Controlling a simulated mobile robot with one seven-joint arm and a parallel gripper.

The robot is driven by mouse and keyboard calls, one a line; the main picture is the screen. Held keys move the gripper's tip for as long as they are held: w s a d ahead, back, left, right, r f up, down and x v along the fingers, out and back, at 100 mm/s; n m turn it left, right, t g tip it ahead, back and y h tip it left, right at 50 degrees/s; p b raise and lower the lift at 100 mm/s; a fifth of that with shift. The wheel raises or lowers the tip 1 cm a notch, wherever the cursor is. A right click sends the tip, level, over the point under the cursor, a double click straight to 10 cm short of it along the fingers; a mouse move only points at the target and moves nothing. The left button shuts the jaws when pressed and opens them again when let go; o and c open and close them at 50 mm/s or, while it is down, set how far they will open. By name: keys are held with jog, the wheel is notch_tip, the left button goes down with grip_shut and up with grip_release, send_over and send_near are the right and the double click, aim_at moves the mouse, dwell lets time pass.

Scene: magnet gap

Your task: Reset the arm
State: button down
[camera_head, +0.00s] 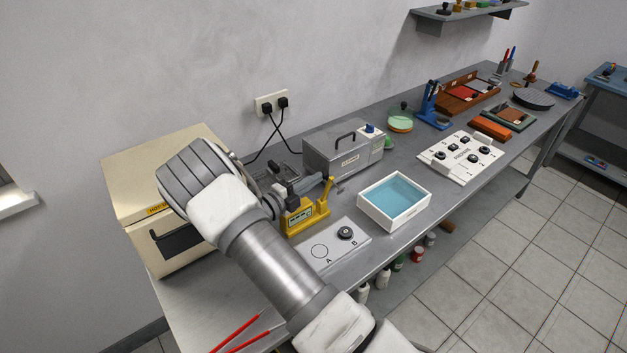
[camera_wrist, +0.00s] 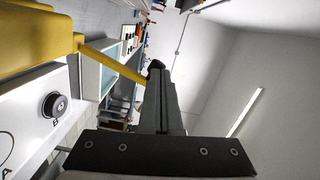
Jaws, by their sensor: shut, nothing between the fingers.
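My gripper (camera_wrist: 155,68) is shut and empty in the wrist view, with its dark fingers together and pointing away from the camera. In the head view my arm reaches over the near end of the bench, and the gripper is low behind a yellow device (camera_head: 297,222), partly hidden. The yellow device has a small display and an upright lever; its yellow body (camera_wrist: 35,40) also shows close at the left of the wrist view. A grey plate (camera_head: 345,262) marked A and B lies in front of it. A black round knob (camera_head: 345,232) sits at B, and circle A is empty.
A cream oven-like box (camera_head: 180,150) stands left of the arm. A grey lidded box (camera_head: 340,150) is behind, and a white tray with blue inside (camera_head: 425,203) is to the right. Red rods (camera_head: 235,333) lie near the front edge. A white panel with knobs (camera_head: 460,175) stands farther right.

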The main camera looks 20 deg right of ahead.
jog(key=b+v, duration=0.1)
jog(key=v, duration=0.6)
jog(key=s+d+r+m+g+y, duration=0.4)
jog(key=s+r+m, duration=0.35)
jog(key=m, duration=0.35)
jog(key=s+d+r+m+g+y, duration=0.35)
jog(key=s+r+m, duration=0.35)
jog(key=m, duration=0.4)
jog(key=s+a+r+m+t+y, duration=0.2)
jog(key=s+r+m+y, duration=0.2)
jog(key=s+m, duration=0.4)
jog(key=s+a+r+m+t+y, duration=0.2)
jog(key=s+a+r+m+y, duration=0.1)
jog(key=s+m, duration=0.6)
jog(key=r+m+y, duration=0.1)
jog(key=m, duration=0.3)
jog(key=shift+s+a+t, duration=0.15)
jog(key=shift+a+t, duration=0.15)
jog(key=shift+t, duration=0.05)
